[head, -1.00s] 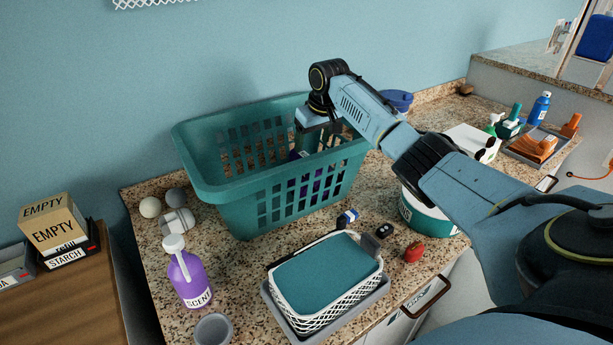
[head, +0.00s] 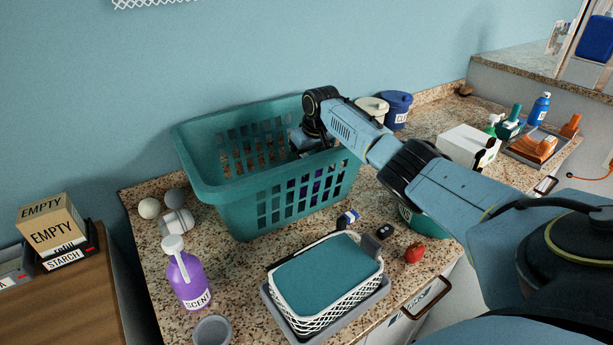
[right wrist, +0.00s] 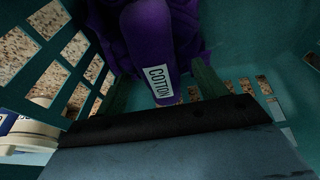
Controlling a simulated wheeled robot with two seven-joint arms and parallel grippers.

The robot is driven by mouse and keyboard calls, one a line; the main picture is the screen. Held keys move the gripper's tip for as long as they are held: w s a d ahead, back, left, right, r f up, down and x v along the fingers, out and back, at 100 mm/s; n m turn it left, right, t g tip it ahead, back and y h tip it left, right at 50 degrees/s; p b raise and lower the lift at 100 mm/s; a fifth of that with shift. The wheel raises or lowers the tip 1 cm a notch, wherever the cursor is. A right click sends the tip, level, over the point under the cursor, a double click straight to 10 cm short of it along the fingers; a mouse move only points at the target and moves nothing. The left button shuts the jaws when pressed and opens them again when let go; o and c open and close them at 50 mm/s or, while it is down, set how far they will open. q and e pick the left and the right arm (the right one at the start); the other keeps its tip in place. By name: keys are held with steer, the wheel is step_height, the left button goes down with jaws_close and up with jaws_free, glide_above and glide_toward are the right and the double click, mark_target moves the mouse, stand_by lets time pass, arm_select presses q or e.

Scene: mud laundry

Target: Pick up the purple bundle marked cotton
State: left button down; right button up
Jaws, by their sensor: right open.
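The purple bundle (right wrist: 150,35) lies in the teal laundry basket (head: 225,205), with a white label reading COTTON facing the right wrist camera. In the head view only bits of purple (head: 316,186) show through the basket's slots. My right gripper (right wrist: 160,85) is open and down inside the basket. Its two dark fingers stand on either side of the bundle's labelled part, which lies between them. I cannot tell whether they touch it. In the head view the basket wall hides the fingertips. My left gripper is not in view.
The basket walls surround my right gripper closely. In front stand a white basket with a teal top (head: 325,275) and a purple scent bottle (head: 186,275). A white box (head: 465,145) and lidded canisters (head: 396,110) stand to the right, near my right arm.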

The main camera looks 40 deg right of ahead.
steer(key=shift+f, duration=0.25)
stand_by(0.4)
steer(key=c, duration=1.4)
